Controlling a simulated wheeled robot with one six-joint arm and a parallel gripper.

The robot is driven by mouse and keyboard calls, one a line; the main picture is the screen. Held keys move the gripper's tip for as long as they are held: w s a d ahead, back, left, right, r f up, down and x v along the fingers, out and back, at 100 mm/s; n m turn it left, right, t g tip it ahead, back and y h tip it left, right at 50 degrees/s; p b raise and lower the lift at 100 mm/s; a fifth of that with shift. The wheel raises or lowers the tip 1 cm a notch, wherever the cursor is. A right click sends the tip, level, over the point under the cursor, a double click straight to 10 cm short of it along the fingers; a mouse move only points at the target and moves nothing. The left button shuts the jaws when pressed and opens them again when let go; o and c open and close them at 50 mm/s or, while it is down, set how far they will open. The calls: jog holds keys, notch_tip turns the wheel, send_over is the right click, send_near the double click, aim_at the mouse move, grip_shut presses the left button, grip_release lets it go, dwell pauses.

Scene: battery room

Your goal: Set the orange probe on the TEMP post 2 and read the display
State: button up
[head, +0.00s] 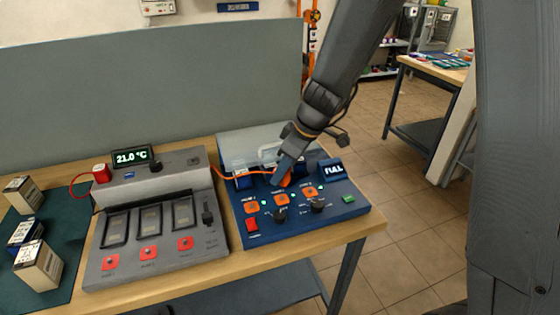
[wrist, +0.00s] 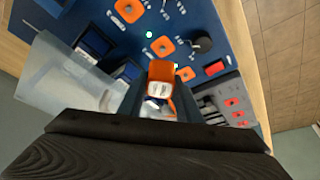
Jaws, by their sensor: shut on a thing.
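My gripper (head: 283,172) is shut on the orange probe (head: 287,181), above the back part of the blue unit. The probe also shows between the fingers in the wrist view (wrist: 161,72). An orange cable (head: 240,173) runs left from it. Three orange posts sit on the blue unit's front panel: left (head: 252,207), middle (head: 282,199) and right (head: 310,192). Their labels are too small to read surely. The probe looks behind the middle post; I cannot tell its height or any contact. The display (head: 132,157) on the grey unit reads 21.0 °C.
The blue unit (head: 349,211) has black knobs, a red switch, a clear raised lid (head: 240,146) and a screen (head: 333,171) reading FULL. The grey unit (head: 115,268) has a red plug (head: 101,174). Boxed batteries (head: 38,266) stand on a green mat at left.

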jog(key=shift+w+d+f, duration=0.1)
jog(key=shift+f+b, duration=0.85)
jog(key=shift+f, duration=0.25)
jog(key=shift+f+b, duration=1.15)
jog(key=shift+f, duration=0.55)
jog(key=shift+b, duration=0.75)
jog(key=shift+f+b, duration=0.65)
jog(key=shift+b, duration=0.2)
jog(key=o, duration=0.9)
